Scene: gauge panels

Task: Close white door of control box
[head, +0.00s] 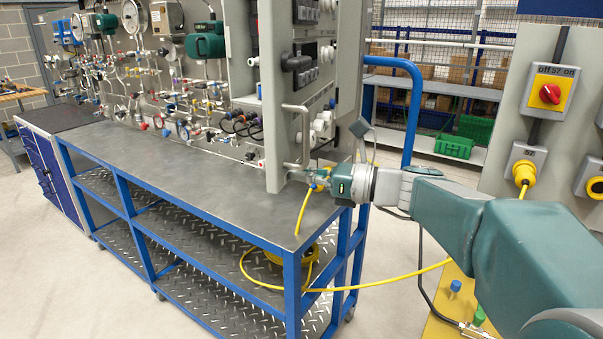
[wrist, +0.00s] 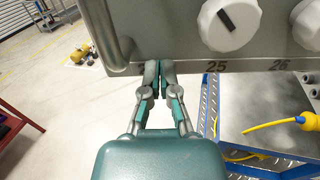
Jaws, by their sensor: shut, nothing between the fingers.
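A pale grey-white panel (head: 281,115) with a metal handle (head: 297,135) and white knobs stands out over the bench end in the head view. I take it as the white door of the control box, but its hinge is not clear. In the wrist view, its lower part (wrist: 170,50) fills the top, with the handle (wrist: 103,35) on the left and a white knob (wrist: 230,24) on the right. My gripper (wrist: 159,66) is shut and empty, its fingertips at the panel's lower edge. Contact is not clear. My gripper (head: 316,180) is small in the head view.
A blue-framed bench (head: 170,160) runs below the panel, with a yellow cable (head: 390,275) hanging by its near end. Gauges and hoses (head: 150,100) line the board on the left. A red rotary switch (head: 550,93) is on the right. Open floor (head: 60,270) lies left.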

